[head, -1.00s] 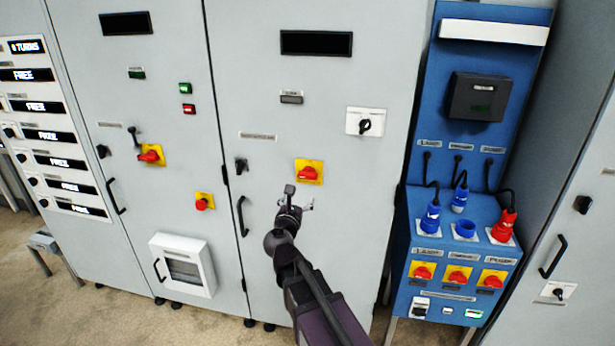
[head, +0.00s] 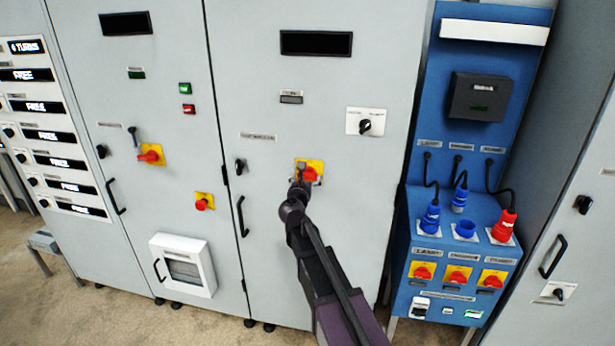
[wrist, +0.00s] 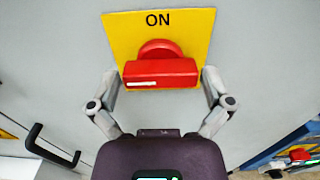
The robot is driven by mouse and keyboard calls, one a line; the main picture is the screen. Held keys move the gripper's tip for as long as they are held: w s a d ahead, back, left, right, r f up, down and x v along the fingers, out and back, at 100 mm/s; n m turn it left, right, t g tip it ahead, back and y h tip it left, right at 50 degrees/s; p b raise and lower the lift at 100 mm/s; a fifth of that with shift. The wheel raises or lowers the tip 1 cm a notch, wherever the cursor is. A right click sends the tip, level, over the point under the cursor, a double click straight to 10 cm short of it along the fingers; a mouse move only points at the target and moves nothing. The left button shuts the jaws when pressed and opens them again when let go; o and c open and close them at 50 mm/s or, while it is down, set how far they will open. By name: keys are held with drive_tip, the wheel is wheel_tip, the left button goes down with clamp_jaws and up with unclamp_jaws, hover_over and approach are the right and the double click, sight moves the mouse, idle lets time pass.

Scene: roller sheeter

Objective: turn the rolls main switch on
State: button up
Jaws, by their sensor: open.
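The red rotary switch (head: 310,174) sits on a yellow plate (head: 318,163) on the middle cabinet door; its label strip is too small to read. In the wrist view the red handle (wrist: 160,72) lies crosswise, with a white mark towards its left end. The word ON stands above it on the yellow plate (wrist: 120,35). My gripper (head: 302,178) is in front of this switch and partly covers it in the head view. In the wrist view my gripper (wrist: 162,82) is open, one finger at each end of the handle; contact cannot be told.
Another red switch (head: 150,154) and a red button (head: 202,203) are on the left cabinet. A black door handle (head: 242,216) is left of my arm. A blue socket panel (head: 465,250) with plugs and red switches stands at right. The door around the switch is mostly flat and clear.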

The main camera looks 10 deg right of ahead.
drive_tip(key=shift+w+d, duration=0.2)
drive_tip(key=shift+w, duration=0.25)
drive_tip(key=c, duration=0.8)
